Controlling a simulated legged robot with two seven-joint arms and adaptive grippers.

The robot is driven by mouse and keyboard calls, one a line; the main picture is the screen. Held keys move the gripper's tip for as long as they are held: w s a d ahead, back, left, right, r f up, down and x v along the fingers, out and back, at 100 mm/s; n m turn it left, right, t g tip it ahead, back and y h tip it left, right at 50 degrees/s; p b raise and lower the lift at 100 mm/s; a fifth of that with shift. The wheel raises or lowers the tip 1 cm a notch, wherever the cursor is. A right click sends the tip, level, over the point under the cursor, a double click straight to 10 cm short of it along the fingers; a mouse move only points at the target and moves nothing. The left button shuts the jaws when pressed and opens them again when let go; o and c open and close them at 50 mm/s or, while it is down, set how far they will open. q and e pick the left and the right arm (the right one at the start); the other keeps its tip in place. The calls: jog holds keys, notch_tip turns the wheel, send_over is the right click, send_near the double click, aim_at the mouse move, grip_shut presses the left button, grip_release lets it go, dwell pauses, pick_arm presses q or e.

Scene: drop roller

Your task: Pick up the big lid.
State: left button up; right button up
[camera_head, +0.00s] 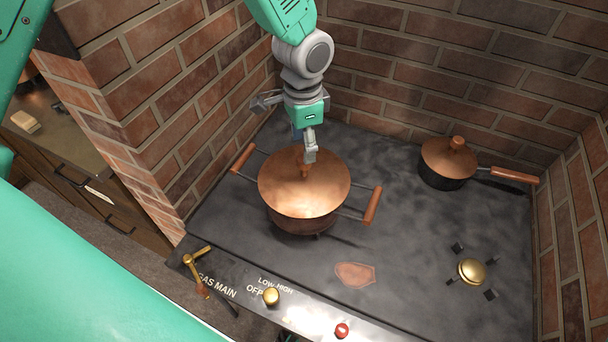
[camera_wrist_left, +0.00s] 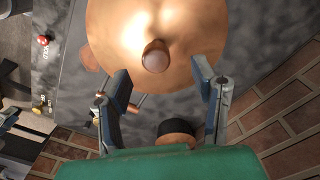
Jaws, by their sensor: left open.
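The big lid (camera_head: 327,188) is a round copper dome with a wooden knob (camera_head: 304,172). It sits on the big pot (camera_head: 302,224), which has a wooden-gripped handle on either side. My left gripper (camera_head: 303,142) hangs over the back part of the lid, pointing down, close to the knob. In the left wrist view the big lid (camera_wrist_left: 190,25) fills the top, with its knob (camera_wrist_left: 155,57) between the two spread fingers of my left gripper (camera_wrist_left: 161,76). The fingers look apart from the knob. My right gripper is in no view.
A small lidded saucepan (camera_head: 447,172) stands at the back right, its handle pointing right. A brass burner (camera_head: 471,271) is at the front right. Brick walls (camera_head: 430,80) close in the back and sides. Control knobs (camera_head: 271,296) line the front edge.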

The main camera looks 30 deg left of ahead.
aim_at(304, 170)
pick_arm(q)
jog(key=f, duration=0.4)
jog(key=shift+s+d, duration=0.1)
jog(key=shift+d, duration=0.15)
grip_shut()
jog(key=shift+r, duration=0.1)
